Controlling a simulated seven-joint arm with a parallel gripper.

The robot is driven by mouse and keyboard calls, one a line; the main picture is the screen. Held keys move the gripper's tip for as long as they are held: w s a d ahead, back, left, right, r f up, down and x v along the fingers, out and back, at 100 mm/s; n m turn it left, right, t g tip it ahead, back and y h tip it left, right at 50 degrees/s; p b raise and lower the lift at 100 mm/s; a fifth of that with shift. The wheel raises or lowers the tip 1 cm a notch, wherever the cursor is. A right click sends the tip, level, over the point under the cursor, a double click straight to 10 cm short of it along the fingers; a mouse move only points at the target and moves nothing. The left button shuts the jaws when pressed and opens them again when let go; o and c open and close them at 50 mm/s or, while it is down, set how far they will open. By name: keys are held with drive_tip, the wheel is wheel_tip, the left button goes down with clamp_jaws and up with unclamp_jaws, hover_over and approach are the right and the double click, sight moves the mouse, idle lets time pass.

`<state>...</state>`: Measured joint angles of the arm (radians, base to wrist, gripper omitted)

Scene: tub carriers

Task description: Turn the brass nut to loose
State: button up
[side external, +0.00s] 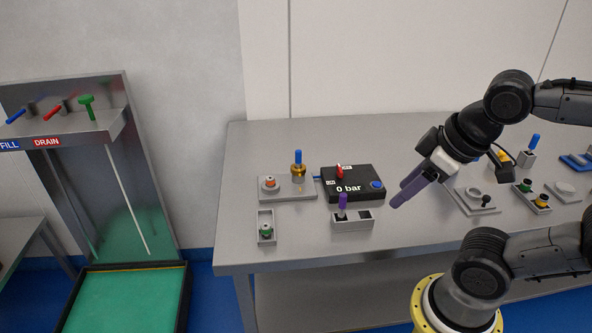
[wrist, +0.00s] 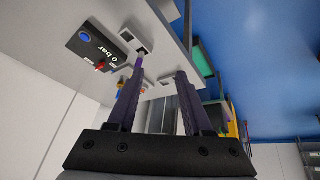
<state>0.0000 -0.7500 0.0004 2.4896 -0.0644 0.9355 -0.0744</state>
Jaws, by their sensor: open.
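A brass-coloured fitting (side external: 297,170), which looks like the brass nut, stands on a grey plate (side external: 300,194) at the left of the bench. A blue handle (side external: 298,156) sticks up from its top. My gripper (side external: 398,196) is open and empty, above the bench, well to the right of the brass fitting. In the wrist view my gripper (wrist: 158,71) has its two purple fingers apart. Small blue and yellowish shapes there are partly hidden by the left finger, and I cannot tell whether they are the fitting.
A black gauge box (side external: 353,187) reading 0 bar, with a red lever (side external: 339,171), stands between fitting and gripper. A grey block with a purple peg (side external: 343,203) is in front of it. A small tray (side external: 266,227) lies at the left. Other fixtures (side external: 476,201) lie right.

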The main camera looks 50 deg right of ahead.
drive_tip(key=w+d+r+n+g+h, duration=0.1)
drive_tip(key=w+d+n+g+h, duration=0.1)
drive_tip(key=w+d+n+h, duration=0.35)
drive_tip(key=w+d+r+n+g+h, duration=0.1)
drive_tip(key=w+d+n+h, duration=0.2)
drive_tip(key=w+n, duration=0.4)
drive_tip(key=w+a+f+n+t+h, duration=0.1)
drive_tip(key=w+a+f+n+h, duration=0.15)
drive_tip(key=w, duration=0.35)
drive_tip(key=w+a+f+n+t+h, duration=0.1)
drive_tip(key=w+a+f+n, duration=0.2)
drive_tip(key=w, duration=0.3)
drive_tip(key=n+t, duration=0.1)
drive_tip(key=n, duration=0.3)
approach(297, 172)
drive_tip(key=x, duration=0.7)
drive_tip(key=shift+w+d+f, duration=0.1)
drive_tip(key=shift+w+d, duration=0.05)
drive_tip(key=shift+d, duration=0.1)
clamp_jaws()
